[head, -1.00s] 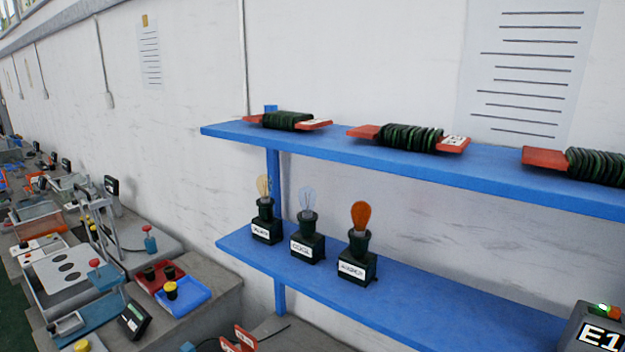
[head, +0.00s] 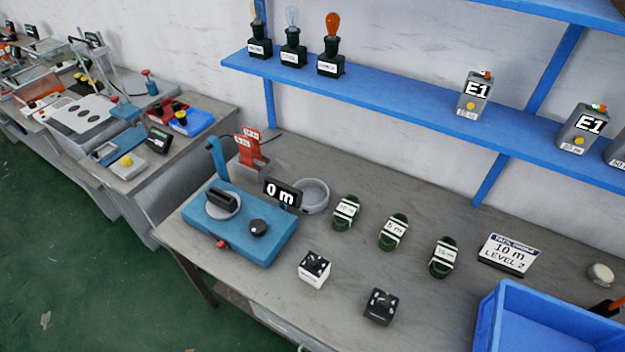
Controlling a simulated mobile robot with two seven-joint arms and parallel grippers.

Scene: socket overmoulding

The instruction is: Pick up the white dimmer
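A small white box with a black top (head: 314,269) stands on the grey workbench in the head view, in front of the blue device; it looks like the white dimmer. A similar all-black box (head: 380,307) stands to its right, with clear bench between them. Both sit upright, and nothing touches the white one. Neither of my grippers shows in the head view.
A blue device (head: 262,250) with a "0 m" display stands left of the white box. Several green coils (head: 392,232) lie behind. A blue bin (head: 540,335) and a "10 m LEVEL 2" sign (head: 508,253) are right. A blue shelf (head: 400,108) hangs above.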

